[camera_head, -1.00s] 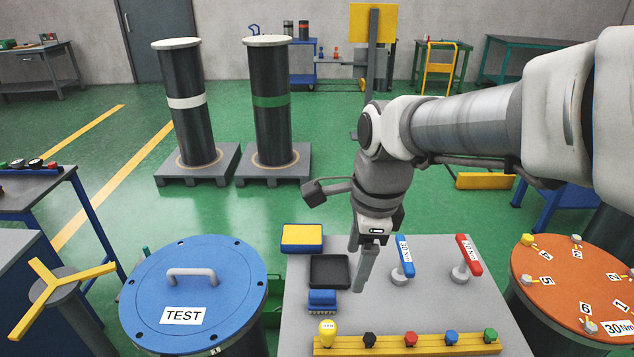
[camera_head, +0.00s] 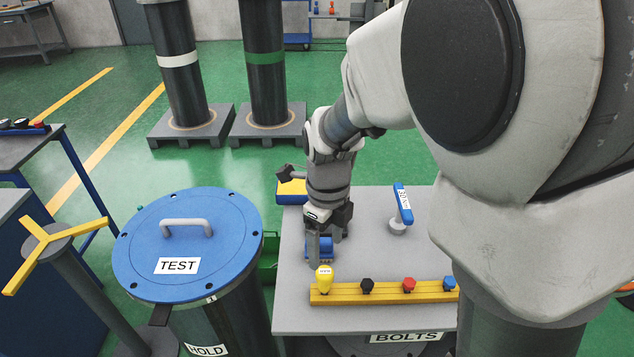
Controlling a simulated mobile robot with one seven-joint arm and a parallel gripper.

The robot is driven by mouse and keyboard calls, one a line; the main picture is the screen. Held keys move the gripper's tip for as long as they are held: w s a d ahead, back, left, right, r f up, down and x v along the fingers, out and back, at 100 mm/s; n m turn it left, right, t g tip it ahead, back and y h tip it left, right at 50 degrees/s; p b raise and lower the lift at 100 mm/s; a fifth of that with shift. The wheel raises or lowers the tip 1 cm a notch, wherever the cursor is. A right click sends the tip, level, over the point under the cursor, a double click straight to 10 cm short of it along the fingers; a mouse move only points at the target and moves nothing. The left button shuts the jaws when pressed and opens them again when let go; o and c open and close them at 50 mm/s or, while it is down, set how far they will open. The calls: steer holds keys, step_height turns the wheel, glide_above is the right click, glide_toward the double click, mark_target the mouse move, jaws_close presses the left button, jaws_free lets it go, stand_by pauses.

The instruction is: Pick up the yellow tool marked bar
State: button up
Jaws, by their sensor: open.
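The yellow tool (camera_head: 324,279) stands upright at the left end of the yellow rack bar, near the table's front edge. A small white label shows on its head, too small to read for sure. Whether a finger touches the tool cannot be told from this view.
The yellow rack (camera_head: 385,293) also bears black, red and blue knobs. A blue-handled tool (camera_head: 402,204) stands behind it on the grey table (camera_head: 290,318). A blue-lidded drum marked TEST (camera_head: 185,240) stands close on the left. My arm hides the table's right side.

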mark_target(325, 271)
step_height(325, 271, down, 3)
steer(key=shift+r, duration=0.1)
steer(key=f+b, duration=0.2)
steer(key=f, duration=0.3)
steer(key=shift+s+f+b, duration=0.15)
steer(key=shift+s+b, duration=0.2)
steer(key=shift+b, duration=0.05)
jaws_close()
